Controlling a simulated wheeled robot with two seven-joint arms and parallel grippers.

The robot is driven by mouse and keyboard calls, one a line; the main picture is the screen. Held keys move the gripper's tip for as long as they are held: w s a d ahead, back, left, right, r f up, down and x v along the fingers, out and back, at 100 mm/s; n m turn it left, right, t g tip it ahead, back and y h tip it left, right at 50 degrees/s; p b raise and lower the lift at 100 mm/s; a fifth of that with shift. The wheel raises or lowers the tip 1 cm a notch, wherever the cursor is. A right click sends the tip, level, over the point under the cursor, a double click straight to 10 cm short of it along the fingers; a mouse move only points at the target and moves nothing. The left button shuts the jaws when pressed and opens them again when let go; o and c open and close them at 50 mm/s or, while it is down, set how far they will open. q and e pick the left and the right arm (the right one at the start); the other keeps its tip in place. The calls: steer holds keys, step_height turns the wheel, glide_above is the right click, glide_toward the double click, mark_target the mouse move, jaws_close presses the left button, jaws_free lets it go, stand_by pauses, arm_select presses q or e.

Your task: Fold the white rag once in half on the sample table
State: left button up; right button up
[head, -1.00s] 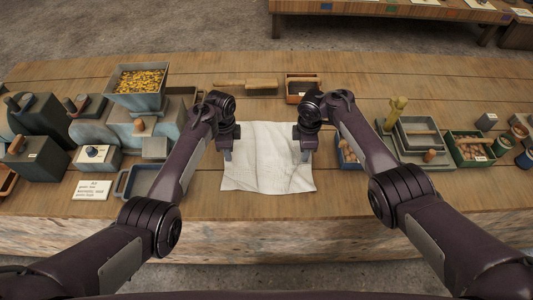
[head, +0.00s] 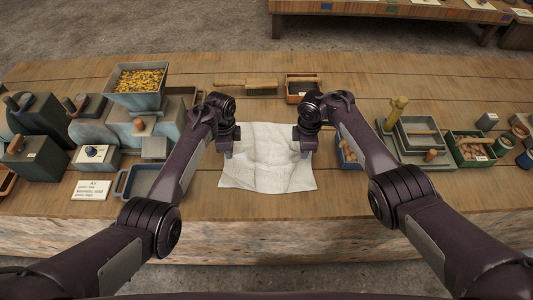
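The white rag (head: 268,165) lies spread on the wooden sample table (head: 350,225), near its front middle. It is a single flat-looking piece with soft wrinkles, roughly square. My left gripper (head: 228,153) is at the rag's left edge, pointing down. My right gripper (head: 304,152) is at its right edge, also pointing down. The fingertips are small and partly hidden, so I cannot tell whether either one is open or pinching cloth.
A blue tray (head: 143,181) and a white label card (head: 92,190) lie left of the rag. A box of yellow bits (head: 139,79) stands behind them. Grey trays (head: 417,132) and a green box (head: 469,148) stand at the right. Table in front of the rag is clear.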

arm_select(q)
steer(key=shift+f, duration=0.1)
jaws_close()
arm_select(e)
jaws_close()
steer(key=shift+f, duration=0.1)
